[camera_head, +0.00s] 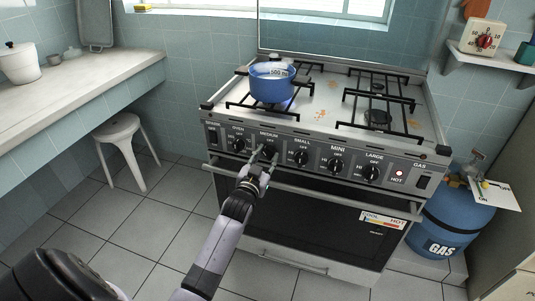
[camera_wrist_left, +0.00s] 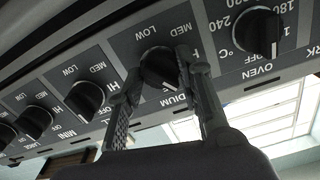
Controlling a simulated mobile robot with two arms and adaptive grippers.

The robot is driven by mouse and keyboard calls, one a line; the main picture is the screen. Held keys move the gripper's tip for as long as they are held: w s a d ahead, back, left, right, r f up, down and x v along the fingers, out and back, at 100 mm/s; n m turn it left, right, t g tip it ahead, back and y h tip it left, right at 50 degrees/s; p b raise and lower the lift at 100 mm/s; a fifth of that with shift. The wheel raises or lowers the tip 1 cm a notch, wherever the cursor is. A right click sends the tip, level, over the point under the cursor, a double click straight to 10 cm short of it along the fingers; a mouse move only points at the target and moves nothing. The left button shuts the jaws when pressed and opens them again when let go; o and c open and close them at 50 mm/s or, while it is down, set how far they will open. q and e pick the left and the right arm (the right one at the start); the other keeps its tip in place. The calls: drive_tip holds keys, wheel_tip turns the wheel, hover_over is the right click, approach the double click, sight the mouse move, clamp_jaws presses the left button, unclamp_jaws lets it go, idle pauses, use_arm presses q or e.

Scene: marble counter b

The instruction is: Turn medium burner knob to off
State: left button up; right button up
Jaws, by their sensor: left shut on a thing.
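The medium burner knob (camera_wrist_left: 158,68) is a round black knob on the stove's front panel, with LOW, MED and HI marks around it in the left wrist view. My left gripper (camera_wrist_left: 160,85) has its two fingers on either side of this knob and is shut on it. In the head view my left gripper (camera_head: 262,160) reaches up to the panel under the MEDIUM label and covers most of the knob. The stove (camera_head: 322,150) has a blue pot (camera_head: 272,84) on its left front burner. My right gripper is not in view.
The oven knob (camera_head: 238,145) is close to the left, and the small (camera_head: 300,158), mini (camera_head: 335,165) and large (camera_head: 371,173) knobs are to the right. The oven handle (camera_head: 310,190) runs below. A blue gas bottle (camera_head: 446,215) stands right, a white stool (camera_head: 122,135) left.

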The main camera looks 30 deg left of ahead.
use_arm(q)
drive_tip(key=shift+m, duration=0.3)
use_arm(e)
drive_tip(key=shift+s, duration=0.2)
use_arm(q)
drive_tip(key=shift+m+p, duration=0.4)
drive_tip(key=shift+m, duration=0.9)
drive_tip(key=m, duration=0.2)
drive_tip(key=shift+a+m, duration=0.1)
drive_tip(key=shift+m, duration=0.2)
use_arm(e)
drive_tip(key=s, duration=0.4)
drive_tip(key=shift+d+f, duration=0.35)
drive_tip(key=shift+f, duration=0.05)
use_arm(q)
drive_tip(key=shift+m, duration=0.5)
drive_tip(key=o, duration=0.9)
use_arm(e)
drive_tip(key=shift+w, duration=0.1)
